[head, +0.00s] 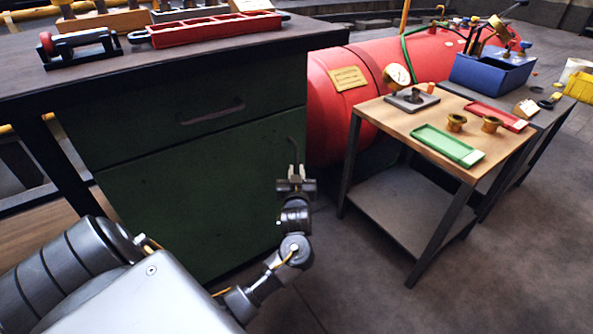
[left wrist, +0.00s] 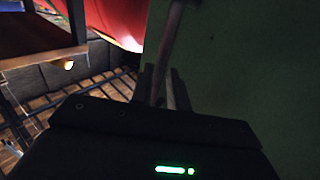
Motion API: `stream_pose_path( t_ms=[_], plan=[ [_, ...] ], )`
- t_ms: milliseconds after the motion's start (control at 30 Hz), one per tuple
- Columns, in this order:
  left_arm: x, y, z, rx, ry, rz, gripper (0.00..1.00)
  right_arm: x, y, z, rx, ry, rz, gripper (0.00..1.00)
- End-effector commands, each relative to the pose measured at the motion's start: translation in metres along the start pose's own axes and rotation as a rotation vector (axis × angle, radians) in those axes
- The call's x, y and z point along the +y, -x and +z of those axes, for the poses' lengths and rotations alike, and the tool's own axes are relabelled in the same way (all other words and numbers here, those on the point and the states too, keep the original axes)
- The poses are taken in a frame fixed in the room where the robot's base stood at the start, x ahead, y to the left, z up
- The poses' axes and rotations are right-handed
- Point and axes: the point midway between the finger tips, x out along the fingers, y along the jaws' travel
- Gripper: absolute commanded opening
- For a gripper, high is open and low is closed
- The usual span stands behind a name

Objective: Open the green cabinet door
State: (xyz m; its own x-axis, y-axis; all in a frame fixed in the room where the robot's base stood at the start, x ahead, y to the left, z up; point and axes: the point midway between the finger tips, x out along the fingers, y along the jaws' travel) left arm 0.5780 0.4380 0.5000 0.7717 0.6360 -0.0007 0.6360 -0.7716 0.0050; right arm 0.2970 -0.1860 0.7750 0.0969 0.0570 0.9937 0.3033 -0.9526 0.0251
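The green cabinet (head: 200,210) stands under the dark workbench. Its door (head: 170,185) is closed, flush with the front below the drawer. The door's thin bar handle (head: 294,146) is upright near its right edge. My left gripper (head: 296,172) is at the lower part of this handle. In the left wrist view the handle (left wrist: 172,38) runs down between the two fingers (left wrist: 163,88), which look closed against it. The green door face (left wrist: 240,70) fills the right of that view. My right gripper is in neither view.
A drawer with a handle (head: 211,112) is above the door. A red tank (head: 330,85) lies behind, to the right. A small wooden-topped table (head: 400,118) with trays and brass parts stands right of the cabinet. The floor (head: 350,265) before the cabinet is clear.

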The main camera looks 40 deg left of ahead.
Motion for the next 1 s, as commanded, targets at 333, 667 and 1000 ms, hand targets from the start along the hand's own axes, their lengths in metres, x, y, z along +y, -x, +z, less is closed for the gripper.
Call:
stream_pose_path(
  t_ms=[333,667,1000],
  plan=[
    [0.0,-0.029,0.0,0.001,0.0,0.0,0.17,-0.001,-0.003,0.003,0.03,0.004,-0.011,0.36],
    [0.0,-0.029,0.0,0.0,0.0,0.0,0.05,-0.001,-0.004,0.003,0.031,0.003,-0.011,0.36],
    [0.0,-0.029,0.0,0.0,-0.001,0.001,0.0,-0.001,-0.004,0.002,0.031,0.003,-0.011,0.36]
  ],
)
